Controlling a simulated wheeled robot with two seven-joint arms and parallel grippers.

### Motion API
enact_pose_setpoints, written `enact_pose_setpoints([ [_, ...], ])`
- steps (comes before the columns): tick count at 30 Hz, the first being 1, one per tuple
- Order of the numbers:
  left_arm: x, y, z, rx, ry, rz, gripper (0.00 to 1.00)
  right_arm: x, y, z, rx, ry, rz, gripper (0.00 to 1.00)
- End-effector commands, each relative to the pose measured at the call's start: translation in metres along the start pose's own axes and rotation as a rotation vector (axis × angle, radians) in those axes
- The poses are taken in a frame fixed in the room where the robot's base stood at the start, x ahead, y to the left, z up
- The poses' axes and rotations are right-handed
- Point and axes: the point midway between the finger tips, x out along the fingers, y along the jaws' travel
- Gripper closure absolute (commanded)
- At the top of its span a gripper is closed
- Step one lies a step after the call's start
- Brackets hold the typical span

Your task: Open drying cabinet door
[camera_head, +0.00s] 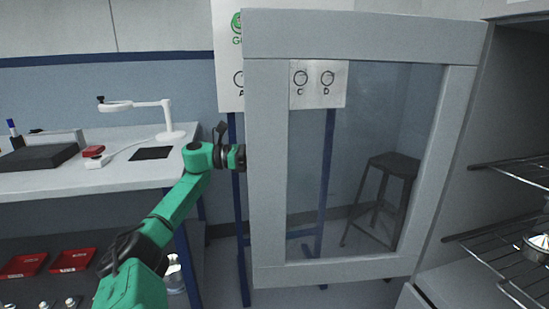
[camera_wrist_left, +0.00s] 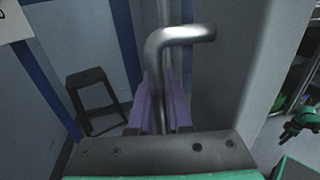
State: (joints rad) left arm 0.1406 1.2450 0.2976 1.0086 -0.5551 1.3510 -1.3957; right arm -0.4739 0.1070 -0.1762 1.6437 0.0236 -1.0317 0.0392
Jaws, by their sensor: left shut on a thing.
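The drying cabinet door (camera_head: 264,220) is a grey frame with a clear pane. It stands swung wide open, hinged at the cabinet's left side (camera_head: 458,180). My left gripper (camera_head: 240,158) is at the door's free left edge, with its fingertips hidden behind the frame. In the left wrist view, the purple fingers of my left gripper (camera_wrist_left: 164,85) are shut around the bent metal handle (camera_wrist_left: 180,35). The door (camera_wrist_left: 240,60) also shows there, right of the handle. Green and dark parts, probably of my right arm (camera_wrist_left: 300,122), show at the right edge, too small to read.
The cabinet interior is exposed at the right, with wire shelves (camera_head: 495,235) and a shiny object (camera_head: 537,243). A white workbench (camera_head: 60,182) stands at the left. A dark stool (camera_head: 385,190) shows through the pane, near a sign board (camera_head: 228,60) on blue posts.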

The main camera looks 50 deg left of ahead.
Motion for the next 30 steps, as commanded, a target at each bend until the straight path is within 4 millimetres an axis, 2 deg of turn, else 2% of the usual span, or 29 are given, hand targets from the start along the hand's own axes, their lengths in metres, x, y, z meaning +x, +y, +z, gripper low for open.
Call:
enact_pose_setpoints([
  [8,0.001,0.000,-0.003,-0.002,0.007,-0.002,1.00,0.000,0.000,0.000,0.000,0.000,-0.001,0.50],
  [9,0.001,-0.001,-0.003,-0.001,0.007,-0.002,0.68,0.000,-0.001,0.000,0.000,0.000,-0.001,0.50],
  [10,0.001,0.000,-0.002,-0.001,0.007,-0.002,0.56,0.000,-0.001,0.000,0.000,0.000,-0.001,0.50],
  [11,0.001,0.000,-0.002,-0.001,0.006,-0.002,0.54,0.000,-0.001,0.000,0.000,0.000,-0.001,0.50],
  [22,0.001,0.000,0.005,0.001,0.003,-0.001,0.54,-0.001,-0.001,-0.001,0.000,0.003,-0.001,0.50],
  [26,0.001,0.000,0.024,0.003,0.002,-0.001,0.54,0.005,0.002,0.005,0.002,-0.004,0.004,0.50],
  [30,0.001,0.000,0.055,0.004,0.002,0.000,0.54,0.017,0.007,0.019,0.003,-0.013,0.012,0.50],
])
